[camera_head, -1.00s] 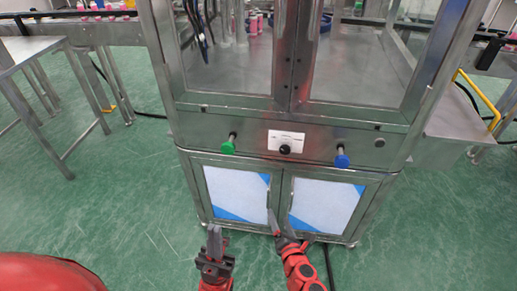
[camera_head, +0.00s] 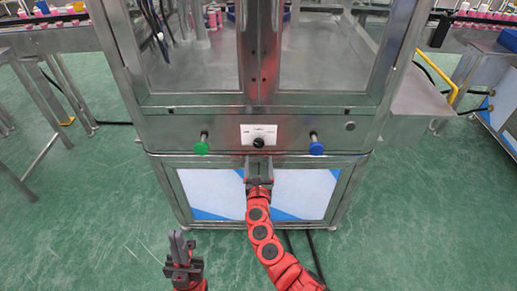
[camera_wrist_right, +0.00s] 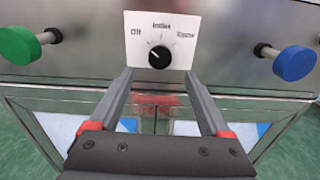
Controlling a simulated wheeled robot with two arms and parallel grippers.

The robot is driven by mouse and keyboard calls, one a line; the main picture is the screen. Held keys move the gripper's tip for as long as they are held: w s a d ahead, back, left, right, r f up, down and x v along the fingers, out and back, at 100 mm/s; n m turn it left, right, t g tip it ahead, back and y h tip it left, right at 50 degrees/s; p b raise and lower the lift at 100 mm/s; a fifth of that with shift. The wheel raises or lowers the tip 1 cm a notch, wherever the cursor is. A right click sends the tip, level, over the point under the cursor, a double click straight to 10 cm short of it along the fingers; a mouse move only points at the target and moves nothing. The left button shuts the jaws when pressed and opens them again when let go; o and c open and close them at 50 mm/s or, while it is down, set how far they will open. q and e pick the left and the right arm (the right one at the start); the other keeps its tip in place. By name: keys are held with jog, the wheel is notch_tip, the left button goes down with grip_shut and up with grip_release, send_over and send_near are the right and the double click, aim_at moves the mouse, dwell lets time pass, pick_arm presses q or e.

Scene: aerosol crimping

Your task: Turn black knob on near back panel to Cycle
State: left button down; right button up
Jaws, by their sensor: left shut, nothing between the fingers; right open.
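The black knob (camera_head: 259,143) sits on a white label plate (camera_head: 250,133) on the machine's front panel. In the right wrist view the knob (camera_wrist_right: 159,57) is below three printed positions: OFF at left, a blurred word at top, and a blurred word at right. A small white mark shows on the knob's upper left; its exact setting is hard to tell. My right gripper (camera_head: 259,164) is open just below and in front of the knob, with its fingers (camera_wrist_right: 160,80) spread to either side, apart from it. My left gripper (camera_head: 178,238) is shut and empty, low at left, away from the panel.
A green button (camera_head: 201,147) stands out left of the knob and a blue button (camera_head: 317,148) right of it. Cabinet doors (camera_head: 305,190) lie below the panel, glass doors (camera_head: 200,60) above. Green floor is free in front.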

aim_at(259, 145)
jog(key=w+b, duration=0.1)
jog(key=w, duration=0.1)
jog(key=w+b, duration=0.1)
jog(key=w, duration=0.1)
jog(key=w+b, duration=0.1)
jog(key=w, duration=0.1)
jog(key=shift+w+f, duration=0.25)
jog(key=shift+w, duration=0.05)
jog(key=shift+w+r+b, duration=0.15)
jog(key=shift+w+b, duration=0.4)
jog(key=shift+w, duration=0.15)
grip_shut()
